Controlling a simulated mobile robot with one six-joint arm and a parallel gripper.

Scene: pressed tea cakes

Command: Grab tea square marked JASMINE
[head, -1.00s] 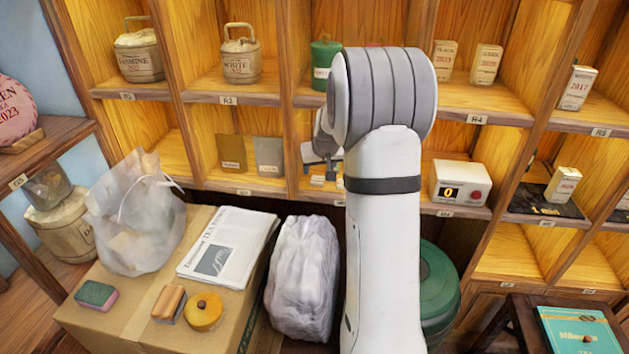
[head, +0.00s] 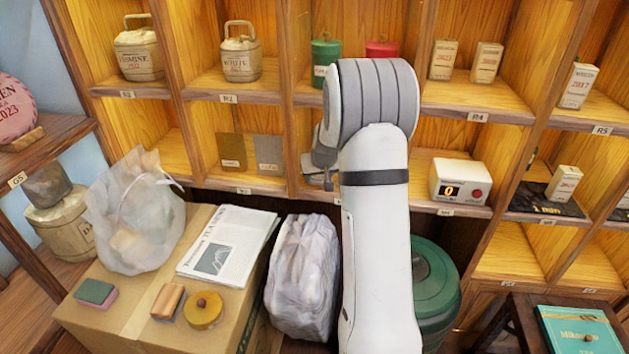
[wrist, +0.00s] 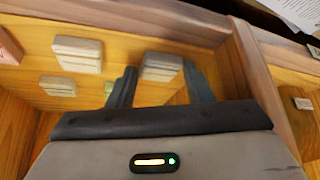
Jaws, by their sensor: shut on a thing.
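In the wrist view, a pale tea square (wrist: 162,62) sits between the two dark fingers of my gripper (wrist: 159,72), which is shut on it. Its marking is not readable, so I cannot tell whether it says JASMINE. Other pale tea squares lie on the same wooden shelf, one to the upper left (wrist: 78,52) and a smaller one below it (wrist: 57,86). A greenish piece beside the left finger is partly hidden. In the head view, my arm hides most of the gripper and the shelf compartment around it.
Shelf dividers stand close on both sides of the gripper; the right divider (wrist: 255,70) is near. In the head view, a white box with a display (head: 459,183) stands in the compartment to the right. Two flat packets, brown (head: 232,152) and grey (head: 268,154), stand to the left.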

